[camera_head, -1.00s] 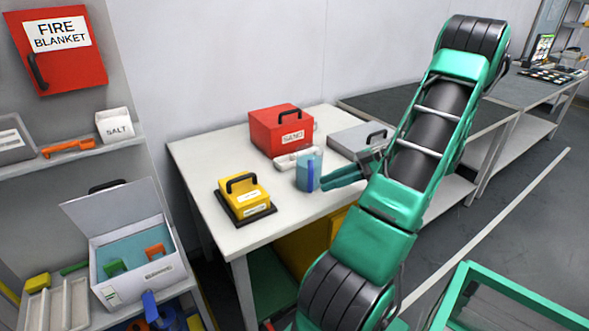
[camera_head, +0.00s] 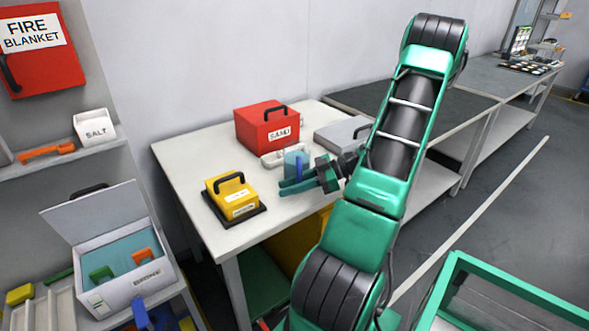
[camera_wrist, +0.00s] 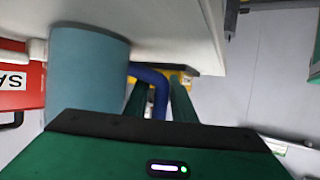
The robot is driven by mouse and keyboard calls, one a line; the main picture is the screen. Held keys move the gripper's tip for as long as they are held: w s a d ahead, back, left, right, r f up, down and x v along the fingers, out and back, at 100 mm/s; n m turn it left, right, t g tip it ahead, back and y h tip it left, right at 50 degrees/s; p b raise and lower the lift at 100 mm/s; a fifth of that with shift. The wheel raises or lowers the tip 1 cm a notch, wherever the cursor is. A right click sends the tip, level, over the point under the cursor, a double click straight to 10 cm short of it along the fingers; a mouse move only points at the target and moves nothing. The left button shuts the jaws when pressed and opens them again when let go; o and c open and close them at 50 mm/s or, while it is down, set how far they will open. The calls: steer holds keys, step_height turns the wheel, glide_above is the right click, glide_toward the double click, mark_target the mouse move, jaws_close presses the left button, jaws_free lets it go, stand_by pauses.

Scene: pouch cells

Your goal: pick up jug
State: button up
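In the wrist view, the jug (camera_wrist: 88,70) fills the upper left. Its blue handle (camera_wrist: 157,84) lies between my gripper's fingers (camera_wrist: 159,92), which stand apart with some space showing. The lower part of the handle is hidden behind the gripper body.
A grey case (camera_head: 340,132) is behind right. A yellow box (camera_head: 228,192) on a dark base is left of my fingertips. The table's front (camera_head: 212,240) is clear.

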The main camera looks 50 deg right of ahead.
steer(key=shift+w+a+f, duration=0.15)
steer(key=shift+w+a, duration=0.1)
steer(key=shift+a, duration=0.05)
jaws_close()
stand_by(1.3)
